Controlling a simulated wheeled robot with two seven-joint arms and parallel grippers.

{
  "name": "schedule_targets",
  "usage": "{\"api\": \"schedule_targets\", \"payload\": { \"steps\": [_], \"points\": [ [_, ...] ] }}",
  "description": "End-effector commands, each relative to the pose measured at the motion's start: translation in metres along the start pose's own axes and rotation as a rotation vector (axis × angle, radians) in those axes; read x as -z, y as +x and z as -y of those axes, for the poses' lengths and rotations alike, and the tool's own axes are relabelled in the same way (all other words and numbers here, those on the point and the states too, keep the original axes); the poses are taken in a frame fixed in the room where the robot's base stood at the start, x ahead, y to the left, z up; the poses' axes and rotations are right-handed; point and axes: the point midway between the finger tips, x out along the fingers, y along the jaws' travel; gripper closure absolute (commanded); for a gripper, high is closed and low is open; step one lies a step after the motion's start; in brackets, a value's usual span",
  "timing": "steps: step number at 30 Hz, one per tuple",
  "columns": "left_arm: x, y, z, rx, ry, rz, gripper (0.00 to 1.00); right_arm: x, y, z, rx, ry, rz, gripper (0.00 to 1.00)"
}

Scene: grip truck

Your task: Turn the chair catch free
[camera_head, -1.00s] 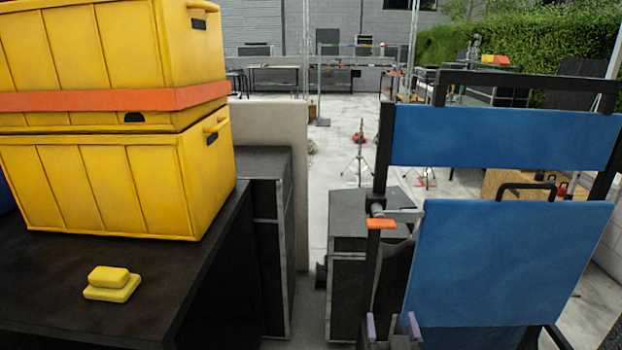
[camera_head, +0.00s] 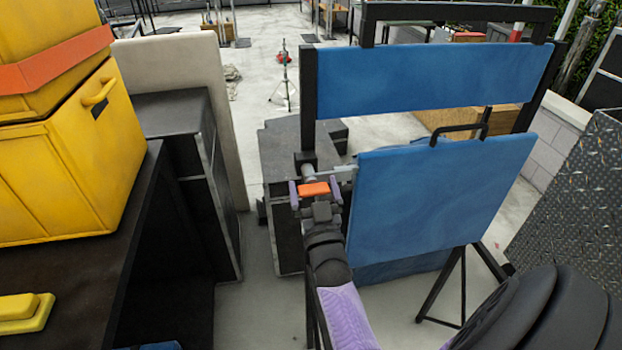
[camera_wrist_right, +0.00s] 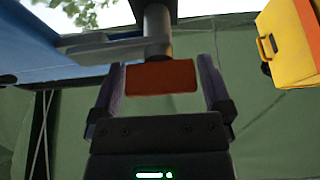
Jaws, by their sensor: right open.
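The folding chair has a blue backrest (camera_head: 430,80) and a blue seat panel (camera_head: 440,190) that stands up in front of it. Its catch is a small orange tab (camera_head: 314,189) on a grey pivot at the chair's left post. My right gripper (camera_head: 314,192) is open, with its two purple fingers on either side of the orange tab. In the right wrist view the tab (camera_wrist_right: 161,77) lies between the fingertips, with a narrow gap visible at each side. The grey shaft (camera_wrist_right: 157,32) rises behind the tab. My left gripper is not in view.
Yellow cases (camera_head: 70,160) strapped with an orange band stand on a dark bench (camera_head: 100,265) at left, beside a small yellow block (camera_head: 25,313). Black boxes (camera_head: 185,150) stand between bench and chair. A dark patterned metal panel (camera_head: 575,200) is at the right.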

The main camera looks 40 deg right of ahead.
Motion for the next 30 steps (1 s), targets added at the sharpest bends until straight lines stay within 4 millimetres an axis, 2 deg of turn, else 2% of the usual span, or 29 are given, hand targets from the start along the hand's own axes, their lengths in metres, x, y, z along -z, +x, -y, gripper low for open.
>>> {"api": "schedule_targets", "payload": {
  "steps": [1, 2, 15, 23, 30],
  "points": [
    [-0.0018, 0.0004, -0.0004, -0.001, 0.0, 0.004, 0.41, -0.0005, -0.0002, 0.0, 0.0, 0.0, 0.0, 0.0],
    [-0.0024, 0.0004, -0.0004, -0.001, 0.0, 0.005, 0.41, -0.0006, -0.0003, 0.0, 0.0, 0.0, 0.001, 0.06],
    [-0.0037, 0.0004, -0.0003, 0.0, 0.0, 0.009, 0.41, -0.001, -0.0006, 0.0, 0.001, 0.0, 0.002, 1.0],
    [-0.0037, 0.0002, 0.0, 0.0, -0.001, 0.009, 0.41, -0.0013, -0.0007, 0.0, 0.005, -0.009, 0.003, 1.0],
    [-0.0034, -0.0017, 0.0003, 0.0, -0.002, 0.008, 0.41, -0.0013, -0.0009, -0.0003, 0.042, -0.098, 0.004, 1.0]
  ]
}}
